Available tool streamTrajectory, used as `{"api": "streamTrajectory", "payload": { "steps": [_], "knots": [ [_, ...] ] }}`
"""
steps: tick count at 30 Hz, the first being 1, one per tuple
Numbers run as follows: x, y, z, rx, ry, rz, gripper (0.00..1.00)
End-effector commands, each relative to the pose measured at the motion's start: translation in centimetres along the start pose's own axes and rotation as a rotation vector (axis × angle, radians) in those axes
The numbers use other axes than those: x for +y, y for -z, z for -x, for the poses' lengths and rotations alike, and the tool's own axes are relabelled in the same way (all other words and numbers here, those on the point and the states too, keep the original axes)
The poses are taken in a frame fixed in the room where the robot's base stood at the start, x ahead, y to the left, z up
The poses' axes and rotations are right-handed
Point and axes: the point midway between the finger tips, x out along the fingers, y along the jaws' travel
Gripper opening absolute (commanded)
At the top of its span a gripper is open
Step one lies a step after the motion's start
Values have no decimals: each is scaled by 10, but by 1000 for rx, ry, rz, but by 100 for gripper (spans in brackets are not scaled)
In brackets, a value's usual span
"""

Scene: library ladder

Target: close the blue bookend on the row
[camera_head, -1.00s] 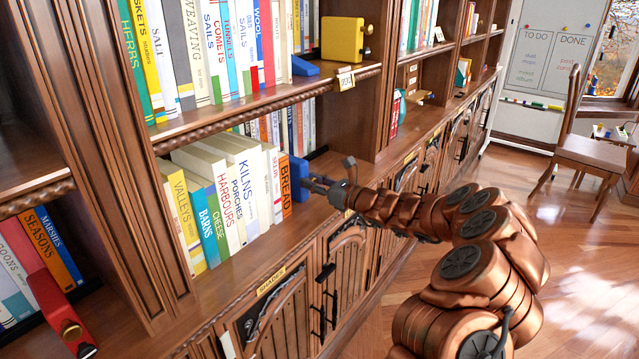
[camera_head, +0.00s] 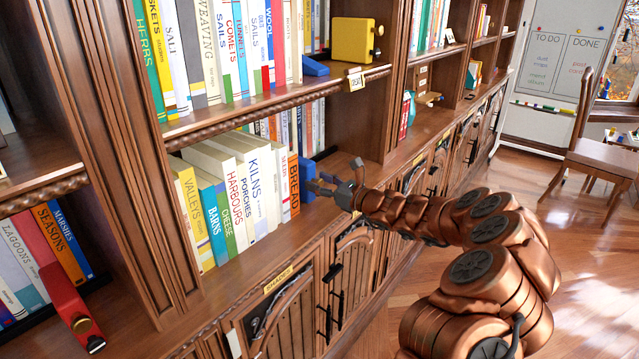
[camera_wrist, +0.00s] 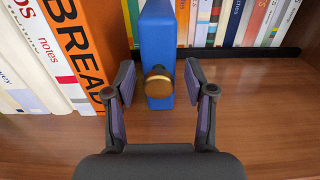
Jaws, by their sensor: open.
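The blue bookend (camera_head: 307,180) stands upright on the lower shelf at the right end of the book row. In the wrist view the blue bookend (camera_wrist: 157,35) faces me, with a round brass knob (camera_wrist: 158,81) on its front. A narrow gap shows between it and the orange BREAD book (camera_wrist: 75,40) on its left. My gripper (camera_head: 322,187) is in front of the bookend. In the wrist view my gripper (camera_wrist: 159,76) is open, one finger on each side of the bookend and knob, with space visible on both sides.
A back row of books (camera_wrist: 240,22) stands behind the bookend. Bare shelf (camera_wrist: 260,100) lies to its right. The shelf above holds another blue bookend (camera_head: 313,67) and a yellow box (camera_head: 355,40). A red bookend (camera_head: 68,300) is at lower left.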

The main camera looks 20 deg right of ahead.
Motion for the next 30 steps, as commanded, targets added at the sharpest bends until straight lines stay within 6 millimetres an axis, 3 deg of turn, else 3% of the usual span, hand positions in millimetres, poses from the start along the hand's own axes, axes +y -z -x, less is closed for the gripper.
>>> {"api": "streamTrajectory", "payload": {
  "steps": [7,21,30],
  "knots": [
    [-1,0,14,-1,1,0,54],
    [-2,0,80,0,3,-1,54],
    [0,0,111,-1,0,-2,54]
  ]
}}
